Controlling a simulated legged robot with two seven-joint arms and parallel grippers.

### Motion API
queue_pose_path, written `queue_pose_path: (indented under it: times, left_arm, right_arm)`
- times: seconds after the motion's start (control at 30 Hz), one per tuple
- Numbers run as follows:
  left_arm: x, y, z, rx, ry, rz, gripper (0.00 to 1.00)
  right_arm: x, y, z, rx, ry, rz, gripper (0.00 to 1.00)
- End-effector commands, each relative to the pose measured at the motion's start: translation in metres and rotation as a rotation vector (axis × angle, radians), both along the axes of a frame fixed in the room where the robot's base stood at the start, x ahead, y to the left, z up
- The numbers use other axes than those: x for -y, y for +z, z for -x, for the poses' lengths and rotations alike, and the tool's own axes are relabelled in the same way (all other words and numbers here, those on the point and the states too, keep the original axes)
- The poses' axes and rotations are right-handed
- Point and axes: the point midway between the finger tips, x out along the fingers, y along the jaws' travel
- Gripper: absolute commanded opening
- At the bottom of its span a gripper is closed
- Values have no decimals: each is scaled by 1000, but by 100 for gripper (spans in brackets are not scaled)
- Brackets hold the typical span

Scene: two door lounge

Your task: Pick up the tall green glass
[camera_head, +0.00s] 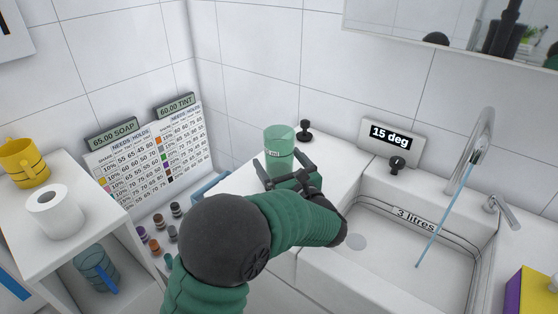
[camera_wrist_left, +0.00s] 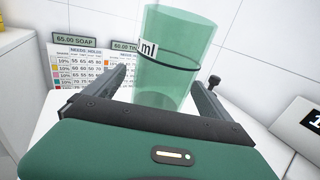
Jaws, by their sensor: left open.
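The tall green glass (camera_head: 279,145) is clear green with a dark band and a white label ending in "ml". It stands upright on the white counter left of the sink. In the left wrist view the glass (camera_wrist_left: 172,62) rises between the two fingers. My left gripper (camera_head: 287,172) is open around the lower part of the glass, with a finger on each side. In the left wrist view the gripper (camera_wrist_left: 160,88) shows gaps beside the glass, and its base is hidden behind the gripper body. My right gripper is not in view.
A black knob (camera_head: 304,131) stands just behind the glass. The sink (camera_head: 420,245) with running tap water lies to the right, below a "15 deg" display (camera_head: 391,138). At left are a yellow mug (camera_head: 24,162), a paper roll (camera_head: 54,211) and small bottles (camera_head: 157,224).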

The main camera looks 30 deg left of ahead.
Motion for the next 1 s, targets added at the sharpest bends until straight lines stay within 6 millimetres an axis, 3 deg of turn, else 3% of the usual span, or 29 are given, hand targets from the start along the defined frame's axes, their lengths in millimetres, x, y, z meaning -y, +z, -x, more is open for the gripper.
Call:
queue_pose_path:
  times: [0.2,0.4,1.0]
  left_arm:
    - [-26,-1,-18,1,1,0,94]
    - [-27,-1,-19,1,0,-1,94]
    - [-27,-1,-19,0,-1,0,17]
  right_arm:
    - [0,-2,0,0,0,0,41]
    - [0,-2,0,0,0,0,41]
    - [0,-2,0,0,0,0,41]
